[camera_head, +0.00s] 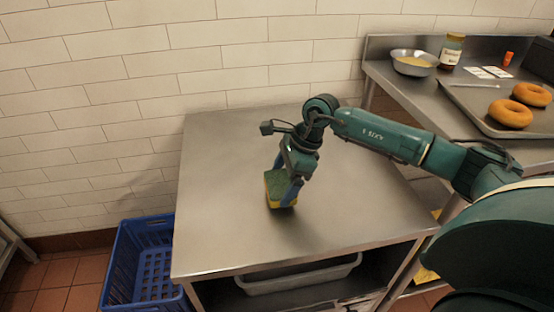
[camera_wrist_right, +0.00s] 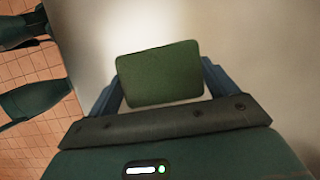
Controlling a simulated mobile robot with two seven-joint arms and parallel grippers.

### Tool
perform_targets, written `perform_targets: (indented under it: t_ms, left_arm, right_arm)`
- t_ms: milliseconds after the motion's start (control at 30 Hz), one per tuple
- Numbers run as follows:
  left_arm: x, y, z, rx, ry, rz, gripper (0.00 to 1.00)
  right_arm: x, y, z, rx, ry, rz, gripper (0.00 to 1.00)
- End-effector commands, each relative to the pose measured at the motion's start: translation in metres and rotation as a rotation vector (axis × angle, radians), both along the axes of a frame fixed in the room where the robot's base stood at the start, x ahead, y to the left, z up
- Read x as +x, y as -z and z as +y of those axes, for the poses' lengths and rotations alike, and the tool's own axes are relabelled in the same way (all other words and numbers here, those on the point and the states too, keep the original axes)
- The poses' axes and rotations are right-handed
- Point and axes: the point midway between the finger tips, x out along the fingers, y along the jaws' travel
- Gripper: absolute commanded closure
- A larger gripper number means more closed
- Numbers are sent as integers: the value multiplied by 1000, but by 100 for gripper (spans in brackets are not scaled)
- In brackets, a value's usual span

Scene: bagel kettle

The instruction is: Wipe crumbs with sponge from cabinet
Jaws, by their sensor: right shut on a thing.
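The sponge (camera_head: 279,188), green on top and yellow below, is at the middle of the steel cabinet top (camera_head: 225,235). My right gripper (camera_head: 288,190) points down and is shut on the sponge. In the right wrist view the sponge's green face (camera_wrist_right: 160,74) shows between the two blue-grey fingers of the right gripper (camera_wrist_right: 160,85). The sponge is at or just above the steel surface; I cannot tell if it touches. No crumbs can be made out on the cabinet top. My left gripper is not in view.
A blue crate (camera_head: 143,262) stands on the floor left of the cabinet. A grey tub (camera_head: 300,276) sits on the shelf below. A higher steel counter at right holds a bowl (camera_head: 413,63), a jar (camera_head: 451,50) and a tray (camera_head: 480,97) with bagels (camera_head: 510,113). The tiled wall is behind.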

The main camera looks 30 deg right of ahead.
Motion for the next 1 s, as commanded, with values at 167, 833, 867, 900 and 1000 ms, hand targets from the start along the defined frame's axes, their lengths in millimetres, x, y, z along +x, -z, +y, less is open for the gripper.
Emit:
perform_targets:
  t_ms: [167, 833, 867, 900, 1000]
  left_arm:
    - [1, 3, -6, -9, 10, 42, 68]
    - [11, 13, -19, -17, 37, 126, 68]
    - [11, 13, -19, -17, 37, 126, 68]
    - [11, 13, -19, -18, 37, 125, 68]
    - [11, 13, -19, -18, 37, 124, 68]
  right_arm:
    - [0, -18, -4, -1, 5, 2, 36]
    - [1, -59, -12, -2, 15, 3, 36]
    - [1, -59, -12, -2, 15, 3, 36]
    - [1, -59, -12, -2, 15, 3, 36]
    - [1, -59, -12, -2, 15, 3, 36]
